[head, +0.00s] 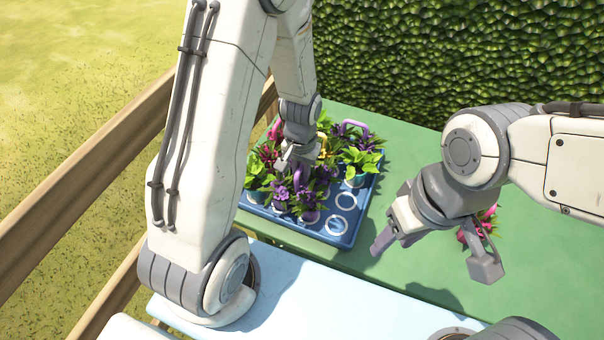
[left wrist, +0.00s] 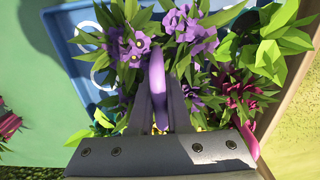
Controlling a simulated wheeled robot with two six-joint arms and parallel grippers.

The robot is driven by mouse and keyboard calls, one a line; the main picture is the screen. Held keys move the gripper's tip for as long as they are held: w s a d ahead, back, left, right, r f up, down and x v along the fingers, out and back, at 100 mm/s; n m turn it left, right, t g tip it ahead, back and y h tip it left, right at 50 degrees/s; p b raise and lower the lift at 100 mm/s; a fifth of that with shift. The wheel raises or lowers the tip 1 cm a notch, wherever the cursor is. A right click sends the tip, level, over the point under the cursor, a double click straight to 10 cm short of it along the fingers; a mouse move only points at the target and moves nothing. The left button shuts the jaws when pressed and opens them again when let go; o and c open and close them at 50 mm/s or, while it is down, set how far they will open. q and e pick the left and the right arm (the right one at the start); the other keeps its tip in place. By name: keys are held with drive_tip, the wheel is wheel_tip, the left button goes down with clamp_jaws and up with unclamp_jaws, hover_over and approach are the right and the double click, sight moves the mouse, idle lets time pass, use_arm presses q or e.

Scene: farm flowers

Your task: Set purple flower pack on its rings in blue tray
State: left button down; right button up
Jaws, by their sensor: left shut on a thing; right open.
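The purple flower pack (head: 281,193), with purple blooms, dark leaves and a purple handle, is at the near left of the blue tray (head: 318,236). My left gripper (head: 293,165) is shut on its purple handle, which shows between the fingers in the left wrist view (left wrist: 158,85). The pack appears upright, low over or in the tray; leaves and gripper hide its base, so I cannot tell whether it touches the rings. Empty white rings (head: 337,225) show along the tray's right side. My right gripper (head: 432,252) is open and empty over the green table, right of the tray.
Other packs fill the back and left of the tray, including another purple-handled one (head: 354,128) and green plants (head: 257,172). A pink-flowered pack (head: 480,226) stands on the green table (head: 408,135), partly behind my right gripper. A hedge (head: 460,50) borders the back.

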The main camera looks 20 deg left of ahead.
use_arm(q)
drive_tip(key=c, duration=0.9)
unclamp_jaws()
drive_tip(key=shift+o, duration=0.2)
wheel_tip(320, 180, up, 12)
drive_tip(key=shift+f, duration=0.15)
drive_tip(key=s+d+r+m, duration=0.3)
drive_tip(key=s+d, duration=0.3)
drive_tip(key=s, duration=0.3)
drive_tip(key=s+d+r+m+h, duration=0.1)
drive_tip(key=s+d+r+m, duration=0.3)
drive_tip(key=s, duration=0.5)
drive_tip(key=d, duration=0.2)
drive_tip(key=shift+d, duration=0.3)
